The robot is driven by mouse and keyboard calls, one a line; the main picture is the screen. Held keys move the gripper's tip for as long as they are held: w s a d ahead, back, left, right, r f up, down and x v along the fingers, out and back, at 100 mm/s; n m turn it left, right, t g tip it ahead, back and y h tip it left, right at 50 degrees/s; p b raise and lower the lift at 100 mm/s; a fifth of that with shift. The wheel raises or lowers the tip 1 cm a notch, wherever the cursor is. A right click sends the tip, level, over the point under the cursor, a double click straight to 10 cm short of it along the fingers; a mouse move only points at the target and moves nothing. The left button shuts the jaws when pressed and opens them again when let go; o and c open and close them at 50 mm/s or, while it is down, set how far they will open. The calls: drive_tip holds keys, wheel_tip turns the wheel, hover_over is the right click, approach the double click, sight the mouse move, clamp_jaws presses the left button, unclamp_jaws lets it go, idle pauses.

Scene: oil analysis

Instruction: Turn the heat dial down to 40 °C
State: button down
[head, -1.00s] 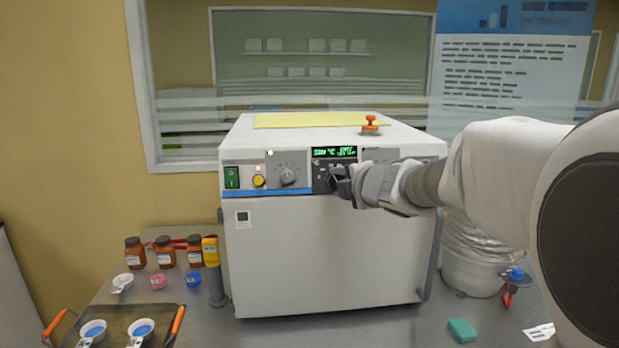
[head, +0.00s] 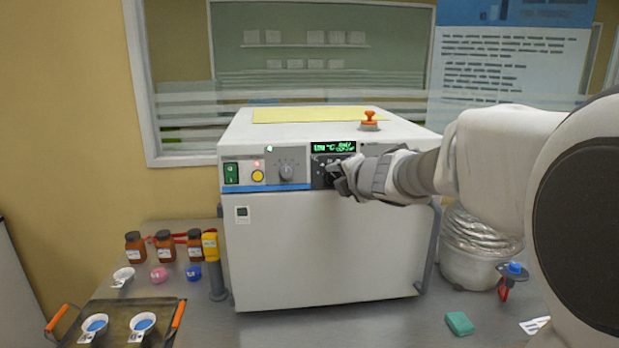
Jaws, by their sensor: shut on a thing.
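The white oven (head: 325,250) stands on the bench, with a control strip along its upper front. A black panel carries a green lit display (head: 333,148), whose digits are too blurred to read surely. My gripper (head: 340,182) is at this panel, just below the display, shut on the dark heat dial, which the fingers mostly hide. A separate grey dial (head: 287,172) is on the left of the panel, apart from my gripper.
A green switch (head: 231,173) and yellow button (head: 257,176) are at the strip's left. An orange-handled stamp-like thing (head: 369,119) stands on the oven. Brown jars (head: 165,246) and a tray (head: 112,318) are at left; a foil-covered bucket (head: 472,252) is at right.

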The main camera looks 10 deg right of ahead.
drive_tip(key=shift+c, duration=1.8)
unclamp_jaws()
drive_tip(key=p+v, duration=0.6)
drive_tip(key=v, duration=1.1)
drive_tip(key=shift+s, duration=0.2)
drive_tip(key=shift+d, duration=0.1)
